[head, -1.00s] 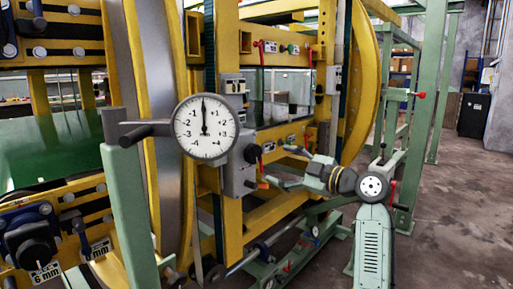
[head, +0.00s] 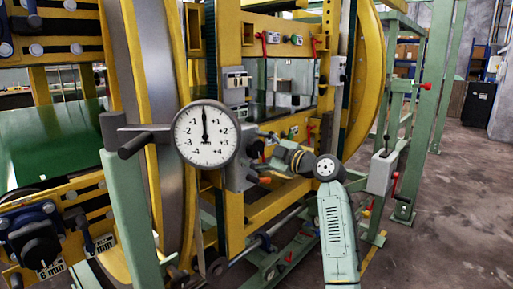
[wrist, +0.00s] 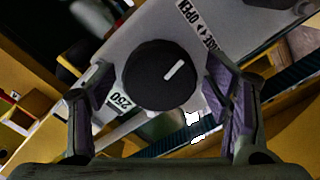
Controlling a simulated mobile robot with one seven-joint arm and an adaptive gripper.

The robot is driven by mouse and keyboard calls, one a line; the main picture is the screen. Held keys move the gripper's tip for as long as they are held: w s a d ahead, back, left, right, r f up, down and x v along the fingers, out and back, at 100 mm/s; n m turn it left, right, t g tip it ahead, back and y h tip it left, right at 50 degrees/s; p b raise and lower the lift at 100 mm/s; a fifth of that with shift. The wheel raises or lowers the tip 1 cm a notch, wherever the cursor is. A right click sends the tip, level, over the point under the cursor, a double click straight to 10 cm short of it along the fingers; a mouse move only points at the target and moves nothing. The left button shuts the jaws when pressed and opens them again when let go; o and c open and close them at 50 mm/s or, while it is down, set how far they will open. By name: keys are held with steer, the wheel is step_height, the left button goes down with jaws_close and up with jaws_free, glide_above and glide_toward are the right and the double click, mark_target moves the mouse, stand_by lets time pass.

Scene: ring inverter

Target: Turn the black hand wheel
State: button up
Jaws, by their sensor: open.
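The black hand wheel (wrist: 160,75) is a round black knob with a white mark, on a grey plate labelled OPEN and CLOSE. In the head view the wheel (head: 254,151) sits on the side of a grey box below the dial gauge. My gripper (head: 266,152) is level with it and faces it. In the wrist view my gripper's fingers (wrist: 157,70) are apart, one on each side of the wheel. Gaps show between wheel and fingers, so they do not seem to touch it. The depth left to the plate cannot be told.
A white dial gauge (head: 205,134) stands in front of the grey box (head: 237,172). Yellow frame beams and a large yellow ring (head: 361,75) surround the spot. Another black knob (head: 36,245) is at the lower left. Open floor (head: 450,210) lies at the right.

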steer(key=c, duration=1.1)
steer(key=shift+c, duration=0.2)
steer(key=shift+m, duration=0.4)
